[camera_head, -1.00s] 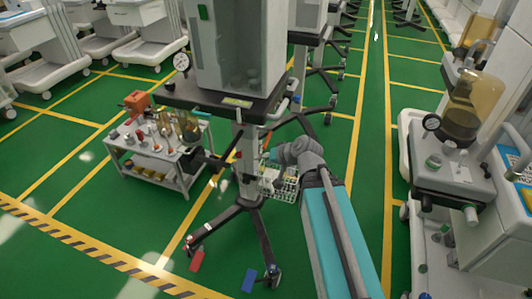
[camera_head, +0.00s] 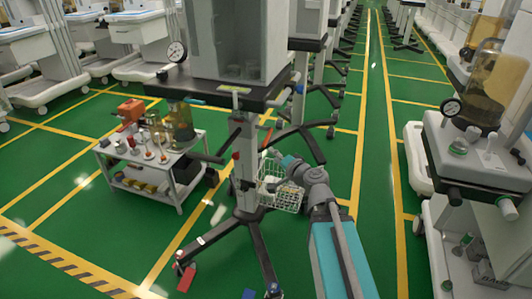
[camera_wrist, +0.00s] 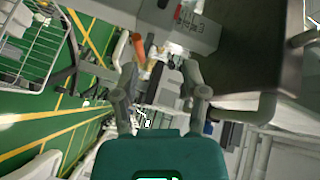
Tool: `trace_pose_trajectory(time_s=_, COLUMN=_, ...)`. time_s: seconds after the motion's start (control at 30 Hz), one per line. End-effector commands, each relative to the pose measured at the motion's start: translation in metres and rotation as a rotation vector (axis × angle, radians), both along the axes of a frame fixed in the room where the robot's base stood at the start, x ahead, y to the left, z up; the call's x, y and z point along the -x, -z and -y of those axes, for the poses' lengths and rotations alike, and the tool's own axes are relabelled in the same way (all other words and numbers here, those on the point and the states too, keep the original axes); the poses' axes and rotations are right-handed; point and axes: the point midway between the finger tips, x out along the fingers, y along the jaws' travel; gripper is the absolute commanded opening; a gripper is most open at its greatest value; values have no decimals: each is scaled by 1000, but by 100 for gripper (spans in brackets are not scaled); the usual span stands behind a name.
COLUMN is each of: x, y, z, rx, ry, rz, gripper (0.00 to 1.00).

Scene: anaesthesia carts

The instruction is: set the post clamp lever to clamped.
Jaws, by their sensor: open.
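The cart's upright post (camera_head: 246,165) stands in the middle of the head view, under a dark shelf. A small red part (camera_head: 236,156) and dark arms show on the post. I cannot tell which part is the clamp lever or how it is set. My gripper (camera_wrist: 163,68) is open, with its two fingers apart in the wrist view. Beyond it are a grey block (camera_wrist: 185,28) with a red mark and an orange handle (camera_wrist: 138,46), both sideways. In the head view my wrist is just right of the post, beside a wire basket (camera_head: 282,195); the fingertips are not clear there.
The dark shelf (camera_head: 215,94) carries a tall grey cabinet and overhangs the post. A low white trolley (camera_head: 165,188) with bottles stands left. Another machine (camera_head: 470,150) stands close on the right. The post's dark legs (camera_head: 262,250) spread on the floor. Green floor is free between.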

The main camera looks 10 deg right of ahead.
Motion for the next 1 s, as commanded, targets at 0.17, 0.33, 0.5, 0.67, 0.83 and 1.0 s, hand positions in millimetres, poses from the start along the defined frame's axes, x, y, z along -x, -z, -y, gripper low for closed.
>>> trace_pose_trajectory(time_s=0.17, x=-7, y=26, z=18, rx=-85, ry=83, rz=32, gripper=57)
trace_pose_trajectory(time_s=0.33, x=-10, y=34, z=29, rx=-140, ry=135, rz=48, gripper=57)
trace_pose_trajectory(time_s=0.5, x=-11, y=35, z=34, rx=-162, ry=157, rz=54, gripper=57)
trace_pose_trajectory(time_s=0.67, x=-11, y=34, z=34, rx=-163, ry=158, rz=54, gripper=57)
trace_pose_trajectory(time_s=0.83, x=-11, y=34, z=34, rx=-162, ry=157, rz=54, gripper=57)
trace_pose_trajectory(time_s=1.0, x=-14, y=34, z=33, rx=-162, ry=157, rz=54, gripper=57)
